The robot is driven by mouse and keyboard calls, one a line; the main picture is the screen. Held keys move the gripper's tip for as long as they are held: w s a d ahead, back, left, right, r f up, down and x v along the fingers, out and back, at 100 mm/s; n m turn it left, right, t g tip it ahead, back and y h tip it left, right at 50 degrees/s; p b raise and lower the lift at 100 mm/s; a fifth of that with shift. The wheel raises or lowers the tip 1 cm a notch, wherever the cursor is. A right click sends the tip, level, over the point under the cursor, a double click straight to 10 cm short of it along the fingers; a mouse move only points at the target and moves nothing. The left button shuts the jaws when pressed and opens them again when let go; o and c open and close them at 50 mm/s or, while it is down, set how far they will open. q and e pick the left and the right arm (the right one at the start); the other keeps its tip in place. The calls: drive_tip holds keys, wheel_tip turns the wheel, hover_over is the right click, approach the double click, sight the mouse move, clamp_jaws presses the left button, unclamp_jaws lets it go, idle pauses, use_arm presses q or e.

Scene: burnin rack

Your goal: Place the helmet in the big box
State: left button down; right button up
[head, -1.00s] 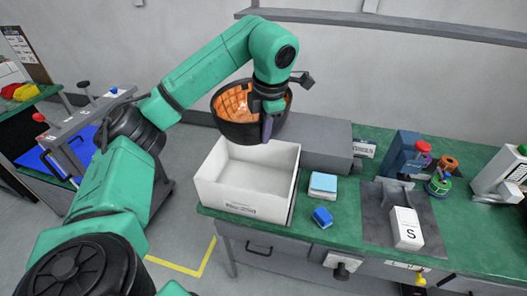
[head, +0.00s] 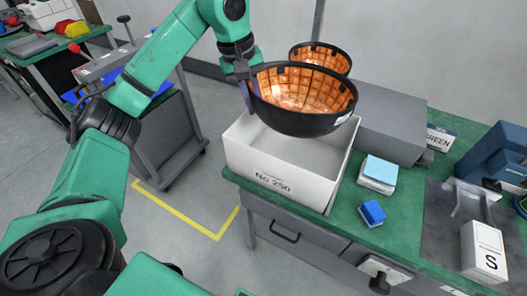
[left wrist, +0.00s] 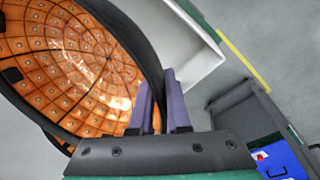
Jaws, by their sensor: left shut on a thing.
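The helmet (head: 305,118), a black bowl-like shell with an orange padded inside, hangs open side up above the white big box (head: 275,183), labelled "No 250". My left gripper (head: 248,97) is shut on the helmet's left rim. In the left wrist view the helmet (left wrist: 70,65) fills the left side, its dark rim between the purple fingers (left wrist: 163,105); the box (left wrist: 185,45) shows behind. The helmet hides part of the box's opening. A second similar orange-lined black shell (head: 320,56) shows behind; what supports it is hidden. My right gripper is out of view.
The box stands at the left end of the green bench (head: 345,220). A grey block (head: 385,120) stands behind it. To its right are a light blue-topped box (head: 378,174), a blue block (head: 372,212) and a white "S" box (head: 485,252).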

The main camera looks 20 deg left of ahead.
use_arm(q)
drive_tip(key=x, duration=0.4)
drive_tip(key=s+a+p+x, duration=0.1)
drive_tip(key=x, duration=0.4)
drive_tip(key=s+a+x, duration=0.1)
drive_tip(key=x, duration=0.4)
drive_tip(key=shift+f, duration=0.5)
drive_tip(key=shift+a+f, duration=0.1)
drive_tip(key=shift+f, duration=0.25)
drive_tip(key=shift+w+f, duration=0.1)
drive_tip(key=shift+f, duration=0.05)
drive_tip(key=c, duration=0.9)
unclamp_jaws()
drive_tip(key=shift+r+p, duration=0.3)
drive_tip(key=b+v, duration=0.2)
drive_tip(key=v, duration=0.9)
drive_tip(key=shift+a+r, duration=0.1)
drive_tip(key=shift+r, duration=0.25)
